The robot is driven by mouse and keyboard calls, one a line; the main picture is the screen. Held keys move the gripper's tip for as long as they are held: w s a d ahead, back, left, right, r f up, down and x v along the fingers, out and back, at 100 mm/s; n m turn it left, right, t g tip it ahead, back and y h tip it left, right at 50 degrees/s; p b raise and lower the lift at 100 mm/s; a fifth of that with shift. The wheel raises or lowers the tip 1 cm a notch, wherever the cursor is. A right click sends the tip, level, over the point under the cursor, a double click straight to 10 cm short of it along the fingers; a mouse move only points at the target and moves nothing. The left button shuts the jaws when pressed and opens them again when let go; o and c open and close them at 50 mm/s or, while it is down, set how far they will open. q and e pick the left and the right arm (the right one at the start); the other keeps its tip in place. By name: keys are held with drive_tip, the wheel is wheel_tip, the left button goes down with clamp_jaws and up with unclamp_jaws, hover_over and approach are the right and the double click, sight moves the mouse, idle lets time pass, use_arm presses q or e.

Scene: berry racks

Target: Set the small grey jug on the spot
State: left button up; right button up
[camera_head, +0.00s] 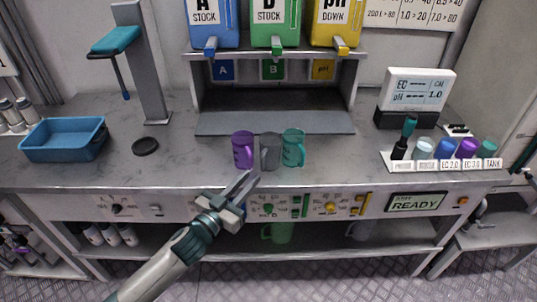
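The small grey jug (270,152) stands upright on the counter between a purple jug (243,149) and a teal jug (293,148), very close to both. My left gripper (252,178) reaches up from below, its fingertips just in front of the purple and grey jugs. Its two fingers look apart with nothing between them. A round black disc (145,146) lies on the counter at the left; I cannot tell if it is the spot. My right gripper is out of view.
Behind the jugs is a grey shelf (275,122) under blue, green and yellow stock tanks. A blue tray (64,139) and a stand with a teal arm (115,40) are at left. A meter (418,90) and a rack of capped bottles (440,165) are at right. Counter beside the jugs is clear.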

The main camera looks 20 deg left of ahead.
sight(268, 156)
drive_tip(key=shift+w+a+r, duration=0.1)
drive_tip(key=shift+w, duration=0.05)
